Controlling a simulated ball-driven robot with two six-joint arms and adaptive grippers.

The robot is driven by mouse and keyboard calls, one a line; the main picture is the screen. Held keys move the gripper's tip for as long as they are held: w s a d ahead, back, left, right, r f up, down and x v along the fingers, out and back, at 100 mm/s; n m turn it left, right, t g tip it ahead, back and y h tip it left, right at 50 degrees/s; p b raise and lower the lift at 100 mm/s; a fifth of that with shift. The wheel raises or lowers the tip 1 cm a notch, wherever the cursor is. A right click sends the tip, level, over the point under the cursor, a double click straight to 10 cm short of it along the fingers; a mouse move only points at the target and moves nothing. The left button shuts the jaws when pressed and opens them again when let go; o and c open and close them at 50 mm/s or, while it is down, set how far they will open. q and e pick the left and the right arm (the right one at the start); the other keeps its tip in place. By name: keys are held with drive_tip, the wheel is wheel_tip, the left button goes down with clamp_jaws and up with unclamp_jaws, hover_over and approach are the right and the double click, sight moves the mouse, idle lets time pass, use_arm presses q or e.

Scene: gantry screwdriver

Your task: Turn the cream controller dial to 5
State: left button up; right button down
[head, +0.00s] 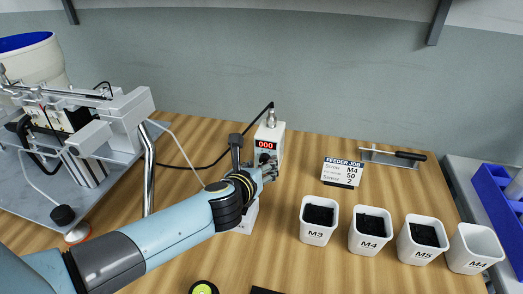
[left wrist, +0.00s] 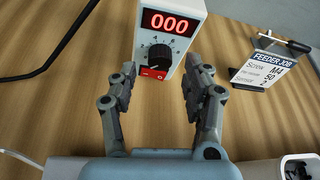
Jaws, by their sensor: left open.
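The cream controller (head: 271,143) stands on the wooden table near the middle of the head view. Its red display reads 000 in both views. In the left wrist view the controller (left wrist: 196,25) shows its black dial (left wrist: 159,56) with a number scale around it, and a red strip below. My left gripper (left wrist: 165,90) is open, its fingers apart and below the dial, not touching it. In the head view my left gripper (head: 268,172) is in front of the controller and hides its lower part. The right gripper is in neither view.
A feeder job card (head: 342,172) reads M4, 50 and 2.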

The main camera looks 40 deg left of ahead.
use_arm(q)
drive_tip(key=shift+w+a+f, duration=0.2)
drive_tip(key=shift+w, duration=0.25)
drive_tip(key=c, duration=0.5)
clamp_jaws()
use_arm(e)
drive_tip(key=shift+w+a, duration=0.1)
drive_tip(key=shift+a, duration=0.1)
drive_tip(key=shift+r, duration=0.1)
